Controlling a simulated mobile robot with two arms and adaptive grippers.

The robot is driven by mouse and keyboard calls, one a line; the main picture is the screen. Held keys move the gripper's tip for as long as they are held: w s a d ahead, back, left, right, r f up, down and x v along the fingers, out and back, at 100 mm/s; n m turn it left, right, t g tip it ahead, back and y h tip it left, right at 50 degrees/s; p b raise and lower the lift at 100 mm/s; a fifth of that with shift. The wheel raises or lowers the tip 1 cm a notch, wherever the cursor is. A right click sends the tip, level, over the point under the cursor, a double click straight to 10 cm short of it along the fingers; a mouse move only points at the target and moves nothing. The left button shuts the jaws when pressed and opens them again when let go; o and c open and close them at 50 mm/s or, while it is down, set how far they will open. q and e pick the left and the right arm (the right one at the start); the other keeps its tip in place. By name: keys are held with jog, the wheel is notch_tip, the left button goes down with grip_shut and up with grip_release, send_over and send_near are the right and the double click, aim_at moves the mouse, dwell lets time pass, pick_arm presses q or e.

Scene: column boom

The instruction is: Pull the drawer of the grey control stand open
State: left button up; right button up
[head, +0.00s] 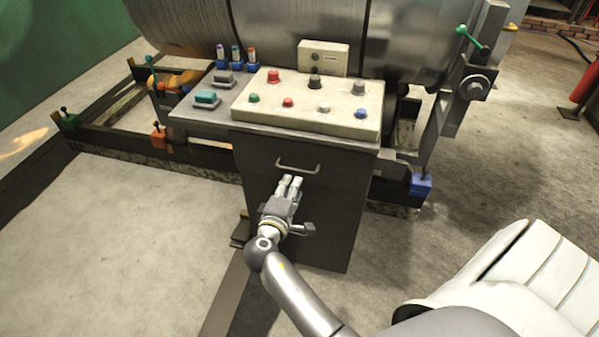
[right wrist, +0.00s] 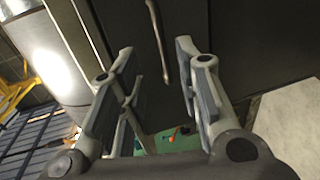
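The grey control stand (head: 300,215) stands in the middle of the head view. Its drawer (head: 335,170) is at the top of the front face and looks closed, flush with the front. A metal bar handle (head: 298,166) is on the drawer front; it also shows in the right wrist view as a thin bar (right wrist: 158,40). My right gripper (head: 290,184) is just below and in front of the handle, fingers pointing at it. In the right wrist view its fingers (right wrist: 156,75) are apart, with the handle beyond and between them, not gripped. My left gripper is not in view.
A cream button panel (head: 310,105) with several coloured knobs sits on top of the stand. A large metal cylinder (head: 290,30) lies behind it. A dark frame (head: 110,140) with coloured clamps runs low at the left. The floor (head: 110,225) at front left is clear.

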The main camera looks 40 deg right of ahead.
aim_at(300, 171)
jog(key=b+x, duration=0.2)
jog(key=x, duration=0.7)
jog(key=shift+w+d+f, duration=0.15)
jog(key=shift+w+d, duration=0.05)
jog(key=shift+w, duration=0.1)
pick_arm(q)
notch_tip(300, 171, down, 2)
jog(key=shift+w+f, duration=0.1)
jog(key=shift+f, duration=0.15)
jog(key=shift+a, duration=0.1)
pick_arm(e)
grip_shut()
